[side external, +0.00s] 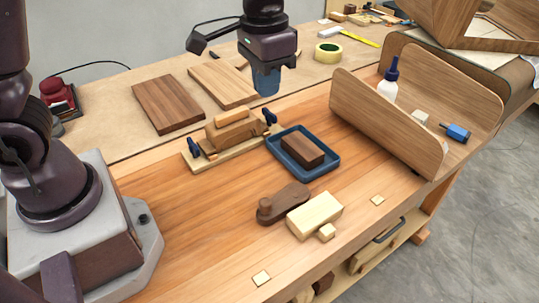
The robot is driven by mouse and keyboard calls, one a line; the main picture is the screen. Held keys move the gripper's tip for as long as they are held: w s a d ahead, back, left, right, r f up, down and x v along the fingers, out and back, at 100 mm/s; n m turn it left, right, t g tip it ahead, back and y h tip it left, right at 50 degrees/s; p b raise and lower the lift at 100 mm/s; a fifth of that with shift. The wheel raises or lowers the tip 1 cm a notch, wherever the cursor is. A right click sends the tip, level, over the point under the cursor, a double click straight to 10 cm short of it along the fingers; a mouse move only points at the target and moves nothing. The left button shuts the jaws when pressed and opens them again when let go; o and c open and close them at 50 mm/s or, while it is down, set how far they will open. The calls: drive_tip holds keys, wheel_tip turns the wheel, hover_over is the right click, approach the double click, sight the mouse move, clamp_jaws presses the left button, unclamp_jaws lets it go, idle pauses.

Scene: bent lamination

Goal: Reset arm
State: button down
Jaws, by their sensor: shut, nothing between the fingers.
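My gripper (266,82) hangs at the top middle of the side external view, pointing down with blue fingers. It is shut and empty, in the air, beyond the clamped wooden form and the blue tray in the picture. The wooden form (232,136) sits on a pale base board with dark blue clamps at its ends. The blue tray (318,173) holds a dark wood block (302,150). My gripper appears apart from both of them.
Two flat boards, dark (168,104) and lighter (222,84), lie left of my gripper. A curved wooden holder (385,118) with a glue bottle (388,82) stands right. A dark wooden tool (284,203) and pale block (314,215) lie in front. Tape (328,52) lies behind.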

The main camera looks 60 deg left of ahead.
drive_tip(key=s+a+r+t, duration=0.2)
drive_tip(key=s+a+r, duration=0.1)
drive_tip(key=s, duration=0.5)
drive_tip(key=s+a+r+n+t, duration=0.1)
drive_tip(key=s+a+r+t, duration=0.1)
drive_tip(key=s+r, duration=0.3)
drive_tip(key=shift+s+a+r+t, duration=0.35)
drive_tip(key=shift+s+t, duration=0.25)
drive_tip(key=shift+s, duration=0.85)
